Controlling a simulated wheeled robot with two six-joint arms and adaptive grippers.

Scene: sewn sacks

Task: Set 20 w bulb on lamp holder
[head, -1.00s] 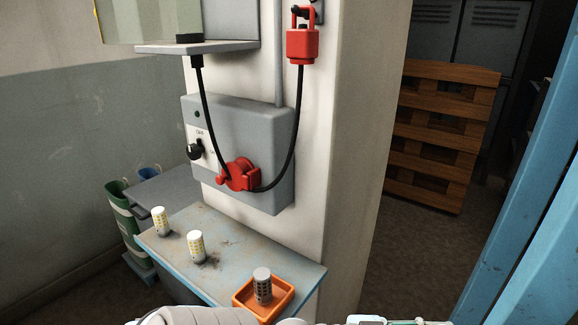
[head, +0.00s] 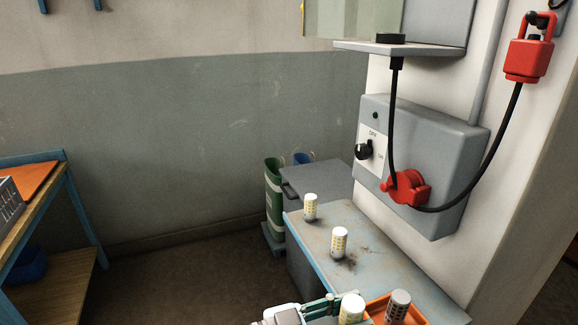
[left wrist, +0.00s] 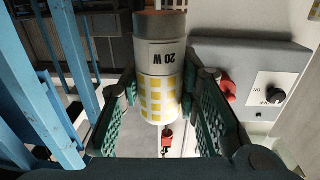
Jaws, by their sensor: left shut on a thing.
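The 20 W bulb (left wrist: 162,95), a white cylinder with yellow patches and a grey band marked "20 W", is between the green fingers of my left gripper (left wrist: 158,78). In the head view my left gripper (head: 336,308) is shut on this bulb (head: 351,307), low in the picture beside the orange tray. A black fitting (head: 391,39) on the wall shelf, with a cable below, may be the lamp holder; I cannot tell for sure. My right gripper is not in view.
Two similar bulbs (head: 310,207) (head: 339,242) stand on the worn bench (head: 375,250). A dark grey lamp (head: 397,305) stands in the orange tray (head: 421,316). A switch box (head: 440,150) with a red lockout (head: 408,189) hangs on the pillar. Open floor (head: 180,265) lies left.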

